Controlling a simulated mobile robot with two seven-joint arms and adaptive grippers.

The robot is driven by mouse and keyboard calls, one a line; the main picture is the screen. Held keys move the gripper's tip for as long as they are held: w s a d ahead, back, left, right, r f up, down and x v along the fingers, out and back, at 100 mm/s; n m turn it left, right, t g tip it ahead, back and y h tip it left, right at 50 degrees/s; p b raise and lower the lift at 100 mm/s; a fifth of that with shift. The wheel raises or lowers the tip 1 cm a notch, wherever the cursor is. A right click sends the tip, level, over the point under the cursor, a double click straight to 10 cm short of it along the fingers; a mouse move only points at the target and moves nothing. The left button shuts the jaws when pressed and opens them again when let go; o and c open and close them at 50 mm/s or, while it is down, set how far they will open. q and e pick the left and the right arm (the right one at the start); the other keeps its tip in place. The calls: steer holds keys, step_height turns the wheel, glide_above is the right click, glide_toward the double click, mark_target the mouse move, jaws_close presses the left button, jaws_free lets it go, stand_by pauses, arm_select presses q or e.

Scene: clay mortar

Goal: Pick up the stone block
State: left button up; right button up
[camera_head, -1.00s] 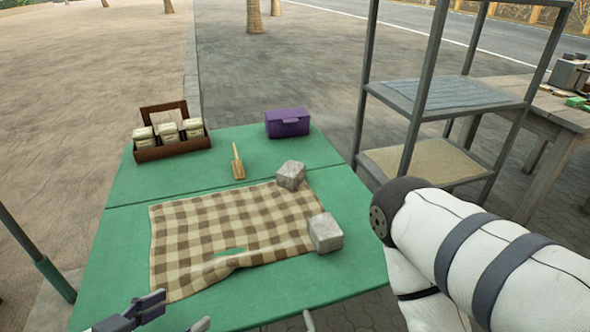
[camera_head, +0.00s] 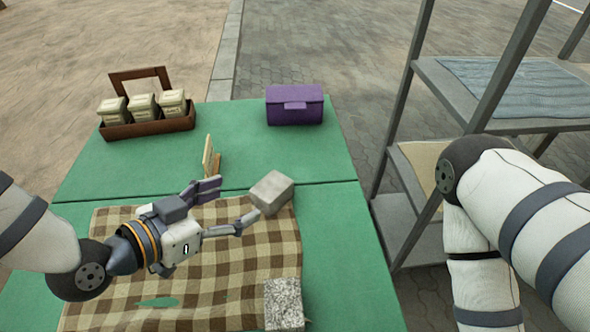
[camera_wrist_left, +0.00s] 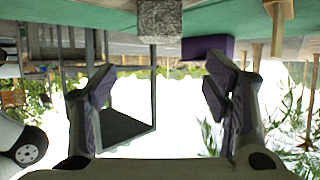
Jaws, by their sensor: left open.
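A grey stone block (camera_head: 271,192) sits at the far right corner of the checked cloth (camera_head: 190,297). A second, speckled stone block (camera_head: 284,303) is at the cloth's right side, nearer me. My left gripper (camera_head: 230,203) is open and empty above the cloth. Its fingers point right, toward the far block, with the lower fingertip close to it; contact is unclear in the head view. The upside-down left wrist view shows a stone block (camera_wrist_left: 160,20), probably the far one, ahead of the open fingers (camera_wrist_left: 160,88), not between them. My right gripper is out of view.
On the green table (camera_head: 330,235), a purple box (camera_head: 294,105) stands at the back, and a brown carrier (camera_head: 150,127) with several jars at back left. A metal shelf (camera_head: 440,92) stands at right, near my right arm.

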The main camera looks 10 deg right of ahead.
mark_target(268, 188)
arm_select(q)
steer(key=x, duration=0.3)
steer(key=b+x, duration=0.1)
steer(key=x, duration=0.3)
steer(key=f+x, duration=0.1)
steer(key=x, duration=0.3)
steer(key=shift+s+a+b, duration=0.15)
steer(key=shift+b, duration=0.2)
steer(key=shift+w+d, duration=0.3)
steer(key=shift+r, duration=0.1)
jaws_close()
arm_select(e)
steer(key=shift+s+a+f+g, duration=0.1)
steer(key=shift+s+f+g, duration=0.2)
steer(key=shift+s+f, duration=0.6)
